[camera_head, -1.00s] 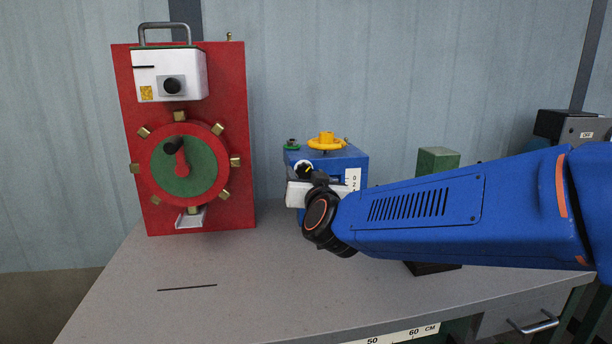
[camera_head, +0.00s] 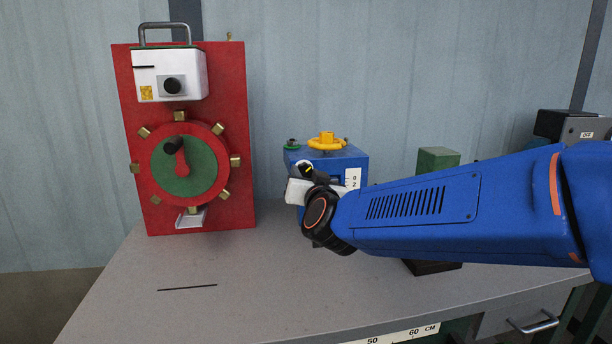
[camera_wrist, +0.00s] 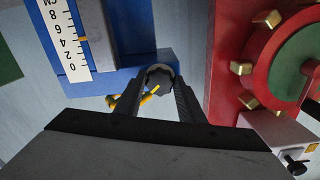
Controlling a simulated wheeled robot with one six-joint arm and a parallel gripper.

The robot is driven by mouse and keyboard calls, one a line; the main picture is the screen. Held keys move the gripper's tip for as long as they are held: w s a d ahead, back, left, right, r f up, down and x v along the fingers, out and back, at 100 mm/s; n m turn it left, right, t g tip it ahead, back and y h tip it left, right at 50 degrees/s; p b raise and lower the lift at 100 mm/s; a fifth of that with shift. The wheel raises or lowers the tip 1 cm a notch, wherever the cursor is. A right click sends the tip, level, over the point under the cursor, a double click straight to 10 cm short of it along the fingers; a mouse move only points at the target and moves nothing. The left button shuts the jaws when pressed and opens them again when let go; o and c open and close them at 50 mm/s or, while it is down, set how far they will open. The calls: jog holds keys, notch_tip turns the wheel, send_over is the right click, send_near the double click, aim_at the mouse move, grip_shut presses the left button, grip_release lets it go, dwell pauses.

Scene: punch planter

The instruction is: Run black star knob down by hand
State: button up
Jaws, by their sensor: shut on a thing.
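The black star knob (camera_wrist: 160,82) shows in the wrist view between my gripper's two dark fingers, at the edge of the blue box. My gripper (camera_wrist: 161,92) is shut on it. In the head view my gripper (camera_head: 305,175) is at the front left of the blue box (camera_head: 345,165), and my wrist hides most of the box's front and the knob. The box carries a white scale (camera_head: 352,179) on its front and a yellow handwheel (camera_head: 327,141) on top. The scale also shows in the wrist view (camera_wrist: 66,42).
A red panel (camera_head: 228,110) with a red and green dial (camera_head: 205,172) and a white unit (camera_head: 185,75) stands to the left. A green block (camera_head: 437,158) stands behind my arm.

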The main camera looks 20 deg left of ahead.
jog(key=m, duration=0.5)
jog(key=shift+m, duration=0.3)
dwell(0.4)
jog(key=o, duration=1)
jog(key=shift+o, duration=0.2)
jog(key=shift+s, duration=0.15)
jog(key=v, duration=1.7)
jog(key=shift+d, duration=0.2)
jog(key=v, duration=1.7)
jog(key=shift+s+d, duration=0.15)
jog(key=shift+d, duration=0.05)
